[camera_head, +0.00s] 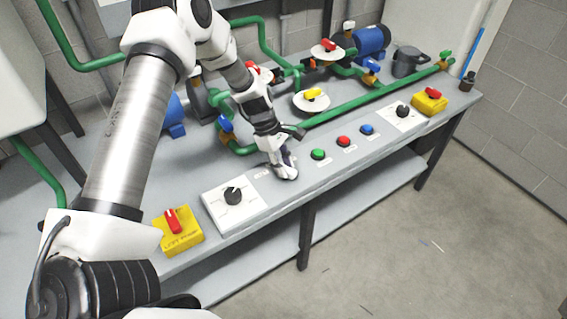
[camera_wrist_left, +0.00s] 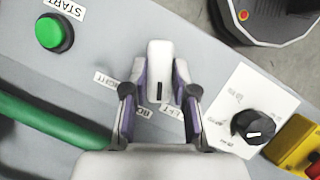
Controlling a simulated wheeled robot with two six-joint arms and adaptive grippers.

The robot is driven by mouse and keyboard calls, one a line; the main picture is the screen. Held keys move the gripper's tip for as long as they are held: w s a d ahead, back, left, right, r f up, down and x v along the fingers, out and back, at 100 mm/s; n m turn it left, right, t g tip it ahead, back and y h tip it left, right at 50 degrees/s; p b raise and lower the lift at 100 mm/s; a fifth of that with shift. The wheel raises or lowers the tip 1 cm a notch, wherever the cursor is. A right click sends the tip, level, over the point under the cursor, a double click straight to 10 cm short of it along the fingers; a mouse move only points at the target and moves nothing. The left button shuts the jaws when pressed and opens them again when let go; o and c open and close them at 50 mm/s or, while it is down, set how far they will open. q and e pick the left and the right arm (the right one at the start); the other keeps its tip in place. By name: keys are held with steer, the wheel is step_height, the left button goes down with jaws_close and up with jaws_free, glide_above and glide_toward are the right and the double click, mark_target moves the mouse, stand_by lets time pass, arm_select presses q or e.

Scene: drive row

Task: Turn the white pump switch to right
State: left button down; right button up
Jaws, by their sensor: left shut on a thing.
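My left gripper (camera_head: 281,162) reaches down to the panel on the bench's front edge, between the black knob and the green button. In the left wrist view my left gripper (camera_wrist_left: 160,93) has its two dark-and-purple fingers on both sides of the white pump switch (camera_wrist_left: 158,57), shut on it. The switch has a black mark that points toward the small labels. One label (camera_wrist_left: 182,112) seems to read LEFT; the others are partly covered by the fingers. In the head view the switch is mostly hidden by the gripper. My right gripper is not in view.
A black knob (camera_head: 233,196) on a white plate and a yellow box (camera_head: 178,231) with a red switch stand left. A green button (camera_head: 318,154), a red button (camera_head: 343,141) and a blue button (camera_head: 366,129) sit right. Green pipes and valves run behind.

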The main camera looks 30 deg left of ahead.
arm_select(q)
steer(key=m+g, duration=0.1)
steer(key=m, duration=0.2)
steer(key=shift+m, duration=0.4)
steer(key=m+g, duration=0.1)
steer(key=m, duration=0.2)
steer(key=shift+f+m+g+y, duration=0.1)
steer(key=shift+m+g+y, duration=0.2)
steer(key=shift+g, duration=0.1)
steer(key=m+y, duration=0.1)
steer(key=m, duration=0.2)
steer(key=m+g+y, duration=0.1)
steer(key=m, duration=0.2)
steer(key=shift+w+d+m+g+p, duration=0.15)
steer(key=shift+m+g+p, duration=0.15)
steer(key=c, duration=0.9)
jaws_free()
steer(key=shift+w, duration=0.1)
